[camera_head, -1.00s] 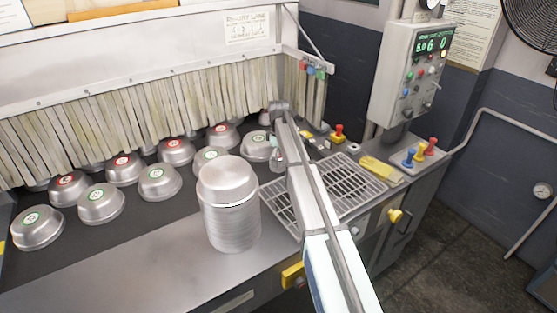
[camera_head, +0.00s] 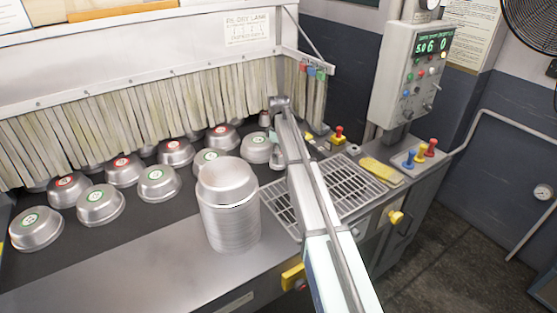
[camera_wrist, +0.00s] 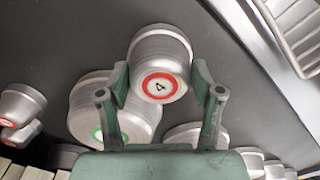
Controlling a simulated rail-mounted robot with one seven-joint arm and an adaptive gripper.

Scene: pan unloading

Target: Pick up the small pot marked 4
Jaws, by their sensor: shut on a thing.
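The small pot marked 4 (camera_wrist: 160,50) is a silver, upside-down pot with a red-ringed label. In the wrist view it sits between the two green fingers of my gripper (camera_wrist: 160,76), which are shut on its sides. In the head view my gripper (camera_head: 276,146) is at the right end of the rows of pots, partly hidden by my own arm. I cannot tell there how far the pot is above the dark surface. A larger pot with a green label (camera_wrist: 112,110) lies beside it, partly behind the left finger.
Several upside-down pots, such as a green-labelled one (camera_head: 158,183), stand on the dark belt before the strip curtain (camera_head: 120,135). A tall stack of pans (camera_head: 231,220) stands at the front. A wire rack (camera_head: 350,190) lies to the right, beside a yellow-topped block (camera_head: 380,170).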

